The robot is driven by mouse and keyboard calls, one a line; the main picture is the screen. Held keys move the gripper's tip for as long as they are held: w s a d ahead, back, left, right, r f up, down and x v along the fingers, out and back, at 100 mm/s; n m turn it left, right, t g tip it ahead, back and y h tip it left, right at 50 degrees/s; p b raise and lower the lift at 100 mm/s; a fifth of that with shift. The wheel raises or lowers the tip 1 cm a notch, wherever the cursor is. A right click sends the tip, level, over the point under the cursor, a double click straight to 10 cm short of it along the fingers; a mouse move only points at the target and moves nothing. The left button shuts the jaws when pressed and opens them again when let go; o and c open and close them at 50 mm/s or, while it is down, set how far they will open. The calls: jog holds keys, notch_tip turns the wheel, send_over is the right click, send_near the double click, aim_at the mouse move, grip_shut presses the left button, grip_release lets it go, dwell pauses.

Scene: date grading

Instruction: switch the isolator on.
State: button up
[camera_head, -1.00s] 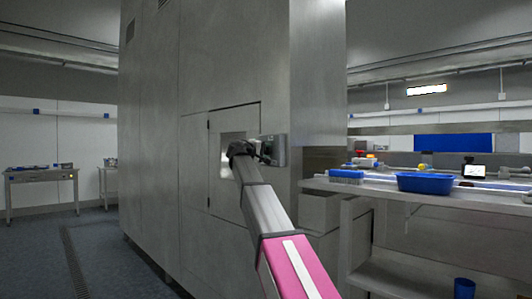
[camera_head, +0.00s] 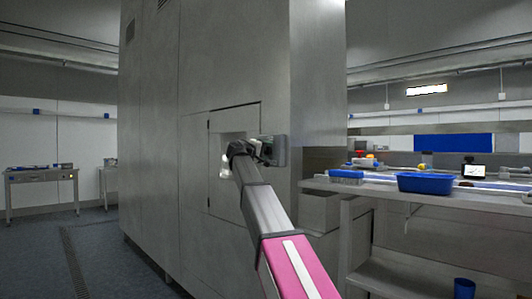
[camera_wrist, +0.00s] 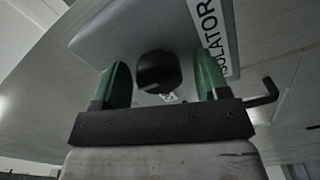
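The isolator is a light grey box (camera_wrist: 95,32) with a label (camera_wrist: 214,30) that is cut off at the frame edge and reads "OLATOR". Its dark, rounded knob (camera_wrist: 158,72) stands out from the face in the wrist view. My gripper (camera_wrist: 160,62) is open, with one green finger on each side of the knob and a narrow gap showing at both sides. Contact with the knob is not visible. In the head view my gripper (camera_head: 262,150) is at the tall grey cabinet; its fingers and the knob cannot be made out there.
The grey cabinet (camera_head: 150,130) fills the middle of the head view, with a recessed light opening behind my arm. A bench (camera_head: 385,188) with a blue bin (camera_head: 425,183) stands at right. A black bent rod (camera_wrist: 265,92) sits right of my gripper.

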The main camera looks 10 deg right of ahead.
jog(key=v, duration=1)
jog(key=shift+s+a, duration=0.2)
jog(key=shift+a, duration=0.15)
jog(key=s+d+f+g+y, duration=0.2)
jog(key=d+f, duration=0.1)
jog(key=f, duration=1.2)
jog(key=s+d+f+g+y, duration=0.1)
jog(key=s+d+f+y, duration=0.15)
jog(key=f, duration=1.15)
jog(key=s+d+f+g+y, duration=0.2)
jog(key=f+y, duration=0.1)
jog(key=f, duration=1.2)
jog(key=s+d+f+m+g+y, duration=0.1)
jog(key=s+f+m+g+y, duration=0.2)
jog(key=s+f, duration=2.1)
notch_tip(320, 180, down, 5)
jog(key=g+y, duration=0.2)
jog(key=y, duration=0.2)
jog(key=shift+s+r+g, duration=0.15)
jog(key=shift+s+g, duration=0.15)
jog(key=shift+s, duration=0.1)
